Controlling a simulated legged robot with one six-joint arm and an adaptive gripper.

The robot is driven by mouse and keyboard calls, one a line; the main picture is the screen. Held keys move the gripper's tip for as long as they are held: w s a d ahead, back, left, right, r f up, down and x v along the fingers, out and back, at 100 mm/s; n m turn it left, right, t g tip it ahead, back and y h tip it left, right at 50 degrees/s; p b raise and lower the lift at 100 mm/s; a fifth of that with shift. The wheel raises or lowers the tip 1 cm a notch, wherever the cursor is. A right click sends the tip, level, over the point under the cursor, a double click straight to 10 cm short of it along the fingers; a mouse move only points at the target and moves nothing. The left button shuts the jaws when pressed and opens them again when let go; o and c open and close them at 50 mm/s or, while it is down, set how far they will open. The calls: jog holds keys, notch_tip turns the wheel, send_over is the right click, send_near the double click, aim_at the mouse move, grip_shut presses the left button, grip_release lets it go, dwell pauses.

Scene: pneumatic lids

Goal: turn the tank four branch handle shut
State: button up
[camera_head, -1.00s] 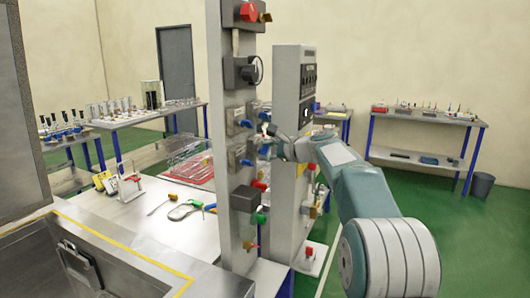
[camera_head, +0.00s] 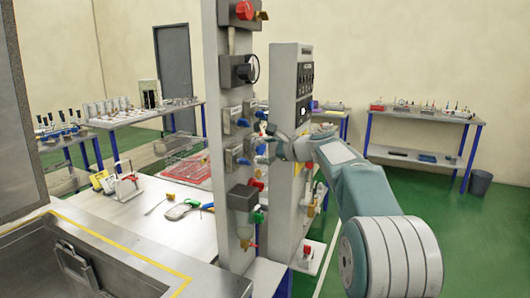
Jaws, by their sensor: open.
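A grey upright panel (camera_head: 227,205) carries several blue branch handles in two rows. In the upper row, one blue handle (camera_head: 243,122) is at the left and another (camera_head: 262,115) is at the right. In the lower row, one blue handle (camera_head: 243,161) is at the left and another (camera_head: 261,149) is at the right. Labels are too small to read, so I cannot tell which is tank four's. My gripper (camera_head: 268,131) is open, small in view, beside the panel's right edge between the two right-hand handles. I cannot tell whether it touches either.
Below are a dark box (camera_head: 243,197) and a green knob (camera_head: 258,217). A grey control cabinet (camera_head: 284,90) stands close behind. A steel bench (camera_head: 150,222) lies left.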

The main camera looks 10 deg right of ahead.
jog(key=v, duration=1.1)
jog(key=shift+d, duration=0.25)
jog(key=s+a+f+n+g+h, duration=0.25)
jog(key=s+a+n, duration=0.2)
jog(key=s, duration=0.45)
jog(key=s+a+f+n+g+h, duration=0.15)
jog(key=s+a+f+n, duration=0.3)
jog(key=s, duration=0.45)
jog(key=s+f+n+h, duration=0.1)
jog(key=s+f+n, duration=0.2)
jog(key=s, duration=0.4)
jog(key=s+d+f+n+g+h, duration=0.1)
jog(key=s+f+n+h, duration=0.1)
jog(key=s+f, duration=0.3)
jog(key=s+f+n+g+h, duration=0.1)
jog(key=s+f+n, duration=0.3)
jog(key=s, duration=0.4)
jog(key=shift+s+d+n+h, duration=0.15)
jog(key=shift+s+n+h, duration=0.25)
jog(key=shift+n+h, duration=0.2)
